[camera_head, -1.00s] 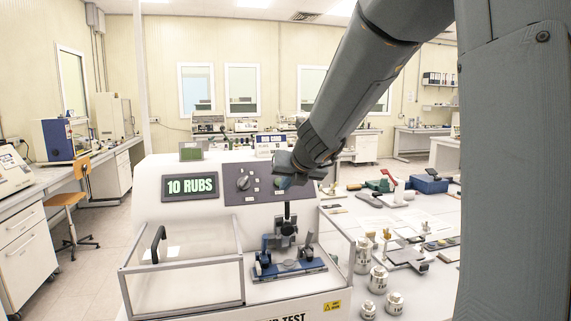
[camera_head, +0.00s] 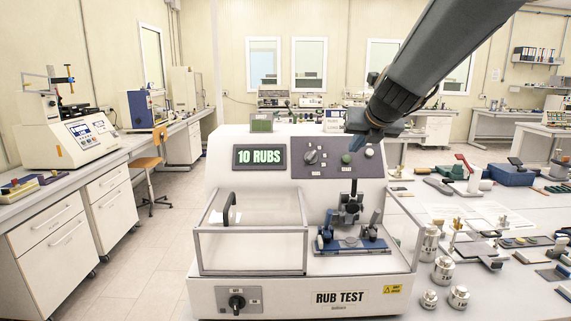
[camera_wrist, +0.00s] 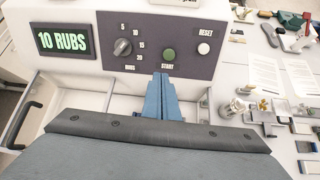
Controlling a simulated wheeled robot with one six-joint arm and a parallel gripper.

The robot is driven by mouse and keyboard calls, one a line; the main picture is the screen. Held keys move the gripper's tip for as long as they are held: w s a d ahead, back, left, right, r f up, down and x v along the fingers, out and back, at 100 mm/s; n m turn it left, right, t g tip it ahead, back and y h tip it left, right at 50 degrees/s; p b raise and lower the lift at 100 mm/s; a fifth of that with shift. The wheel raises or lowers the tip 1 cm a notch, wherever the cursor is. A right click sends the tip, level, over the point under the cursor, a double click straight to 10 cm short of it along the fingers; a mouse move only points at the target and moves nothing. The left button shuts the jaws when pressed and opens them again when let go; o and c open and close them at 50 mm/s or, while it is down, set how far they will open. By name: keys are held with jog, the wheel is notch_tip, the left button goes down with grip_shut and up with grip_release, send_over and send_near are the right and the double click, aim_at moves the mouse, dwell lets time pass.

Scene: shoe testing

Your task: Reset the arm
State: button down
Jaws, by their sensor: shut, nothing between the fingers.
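My gripper (camera_head: 360,140) is in front of the control panel of the rub test machine (camera_head: 340,297), near its green button. In the wrist view my gripper (camera_wrist: 161,78) shows as two blue fingers held together, with nothing between them. The fingertips lie just below the green START button (camera_wrist: 169,55) in that picture; I cannot tell whether they touch the panel. My arm (camera_head: 440,60) reaches in from the upper right. The machine's display (camera_head: 259,157) reads 10 RUBS. A dial (camera_wrist: 122,47) and a white RESET button (camera_wrist: 204,48) flank the START button.
A clear-walled guard (camera_head: 250,250) with a black handle is at the machine's front left. Metal weights (camera_head: 459,297) stand right of the machine on the table. A red-handled tool (camera_head: 470,172) and papers lie farther back. The floor at left is open.

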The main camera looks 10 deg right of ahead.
jog(key=s+a+f+m+g, duration=0.35)
jog(key=s+f+m, duration=1)
jog(key=m, duration=0.45)
jog(key=s+a+f+m+g, duration=0.3)
jog(key=s+f+m+g, duration=0.1)
jog(key=s+f+m, duration=1.1)
notch_tip(320, 180, down, 10)
jog(key=w+m+g+b, duration=0.1)
jog(key=w+b, duration=0.1)
jog(key=b, duration=0.9)
jog(key=shift+a+r+m+b, duration=0.2)
jog(key=shift+a+m+b, duration=0.1)
jog(key=shift+m, duration=0.1)
jog(key=shift+s, duration=0.1)
